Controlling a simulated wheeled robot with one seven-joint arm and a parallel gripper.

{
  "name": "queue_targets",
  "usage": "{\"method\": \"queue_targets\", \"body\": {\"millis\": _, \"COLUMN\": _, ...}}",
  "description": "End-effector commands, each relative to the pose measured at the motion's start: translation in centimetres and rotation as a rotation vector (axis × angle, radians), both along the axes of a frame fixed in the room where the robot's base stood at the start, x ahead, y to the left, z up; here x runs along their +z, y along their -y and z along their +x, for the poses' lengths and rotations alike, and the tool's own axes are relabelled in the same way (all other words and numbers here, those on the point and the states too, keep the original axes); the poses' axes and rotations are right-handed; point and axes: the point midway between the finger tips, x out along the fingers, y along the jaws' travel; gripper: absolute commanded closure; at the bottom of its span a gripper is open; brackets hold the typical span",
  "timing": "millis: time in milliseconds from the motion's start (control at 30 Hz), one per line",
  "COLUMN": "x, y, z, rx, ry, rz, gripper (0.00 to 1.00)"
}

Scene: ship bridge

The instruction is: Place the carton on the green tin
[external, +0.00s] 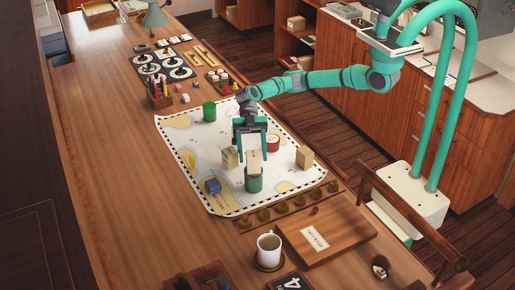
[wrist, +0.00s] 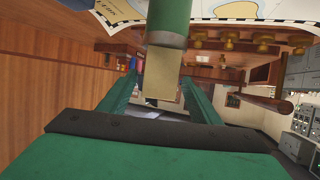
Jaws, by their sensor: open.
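The tan carton (external: 254,162) stands upright on top of the green tin (external: 254,185) near the front of the chart. In the wrist view, the carton (wrist: 160,80) meets the end of the green tin (wrist: 168,18) with no gap that I can see. My gripper (external: 251,150) is above the tin with its fingers open on either side of the carton. The fingers (wrist: 160,92) also show in the wrist view, spread wider than the carton. Part of the carton's top is hidden by my gripper in the external view.
A white mug (external: 268,248) and wooden box (external: 325,235) stand in front. The table's left side is clear.

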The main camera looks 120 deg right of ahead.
Motion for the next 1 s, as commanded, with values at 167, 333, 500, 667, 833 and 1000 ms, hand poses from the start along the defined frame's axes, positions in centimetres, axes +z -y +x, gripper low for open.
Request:
{"method": "queue_targets", "body": {"millis": 167, "x": 1.2, "y": 2.8, "z": -1.1, "rx": -0.002, "ry": 0.001, "rz": 0.002, "gripper": 0.42}}
{"method": "queue_targets", "body": {"millis": 333, "x": 2.0, "y": 4.4, "z": -1.8, "rx": -0.001, "ry": 0.001, "rz": 0.001, "gripper": 0.42}}
{"method": "queue_targets", "body": {"millis": 500, "x": 2.2, "y": 4.9, "z": -2.0, "rx": 0.001, "ry": 0.0, "rz": 0.0, "gripper": 0.42}}
{"method": "queue_targets", "body": {"millis": 667, "x": 2.2, "y": 4.9, "z": -2.0, "rx": 0.001, "ry": 0.0, "rz": 0.0, "gripper": 0.42}}
{"method": "queue_targets", "body": {"millis": 833, "x": 2.2, "y": 4.9, "z": -2.0, "rx": 0.001, "ry": 0.0, "rz": 0.0, "gripper": 0.42}}
{"method": "queue_targets", "body": {"millis": 1000, "x": 2.2, "y": 4.6, "z": -1.9, "rx": -0.004, "ry": -0.004, "rz": 0.01, "gripper": 0.42}}
